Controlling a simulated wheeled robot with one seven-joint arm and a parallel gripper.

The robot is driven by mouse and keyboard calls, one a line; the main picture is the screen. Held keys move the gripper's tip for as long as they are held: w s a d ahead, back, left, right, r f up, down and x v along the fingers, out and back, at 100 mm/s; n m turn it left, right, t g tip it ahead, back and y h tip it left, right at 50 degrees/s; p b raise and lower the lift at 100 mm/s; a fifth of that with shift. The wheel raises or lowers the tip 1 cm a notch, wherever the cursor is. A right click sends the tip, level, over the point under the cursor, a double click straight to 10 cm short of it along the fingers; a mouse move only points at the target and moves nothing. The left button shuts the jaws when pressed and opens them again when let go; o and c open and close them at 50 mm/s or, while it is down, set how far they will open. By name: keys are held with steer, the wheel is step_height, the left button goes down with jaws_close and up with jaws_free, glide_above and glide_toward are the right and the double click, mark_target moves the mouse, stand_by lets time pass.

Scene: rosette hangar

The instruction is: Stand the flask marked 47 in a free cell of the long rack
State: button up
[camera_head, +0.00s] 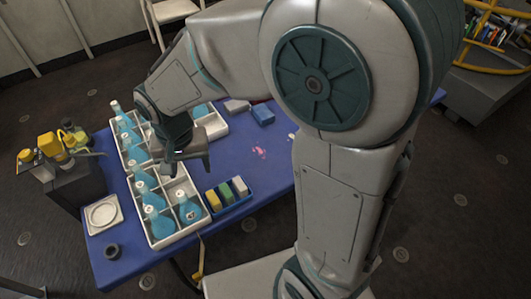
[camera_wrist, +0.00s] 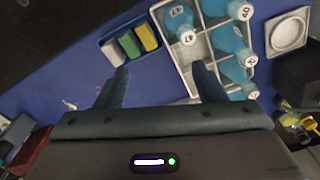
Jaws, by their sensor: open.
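The white long rack (camera_head: 167,240) stands on the blue table with several flasks of blue liquid in its cells. A blue flask (camera_head: 187,209) stands in its near right cell. In the wrist view this flask (camera_wrist: 178,17) has a mark on its top that looks like 47, though it is small and turned. The flask beside it (camera_wrist: 240,10) is marked 40. My gripper (camera_wrist: 160,68) is open and empty, with bare table and the rack's edge beyond its fingers. In the head view my gripper (camera_head: 185,162) hangs over the rack and hides some middle cells.
A blue tray (camera_head: 236,207) with yellow, green and grey blocks sits right of the rack. Yellow bottles (camera_head: 50,146) stand on a dark box. Blocks (camera_head: 262,115) lie farther back.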

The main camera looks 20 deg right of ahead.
steer(key=s+d+r+t, duration=0.1)
steer(key=s+d+r, duration=0.2)
steer(key=d, duration=0.6)
steer(key=s+d+r+n+t, duration=0.1)
steer(key=s+d+r, duration=0.2)
steer(key=d, duration=0.6)
steer(key=shift+s, duration=0.8)
